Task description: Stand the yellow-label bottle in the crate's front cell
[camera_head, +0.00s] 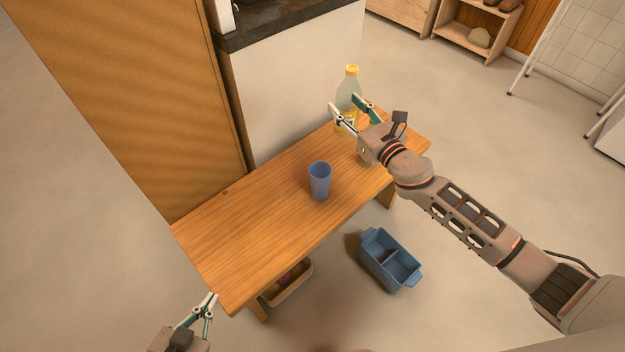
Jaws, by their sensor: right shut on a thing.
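The bottle (349,88) has a yellow cap, a pale, see-through body and a yellow label partly hidden low down. It is upright at the table's far end. My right gripper (344,103) is shut on it, one finger on each side. I cannot tell whether its base touches the table. The blue crate (373,270) sits on the floor beyond the table's front edge, with a divider between two cells that look empty. My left gripper (213,300) is by the table's near left corner, away from the bottle and crate; its finger gap is unclear.
A blue cup (320,182) stands mid-table on the wooden table (240,230). A pale thing (365,157) is mostly hidden under my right wrist. A tan bin (290,284) is under the table's front edge. Floor right of the crate is clear.

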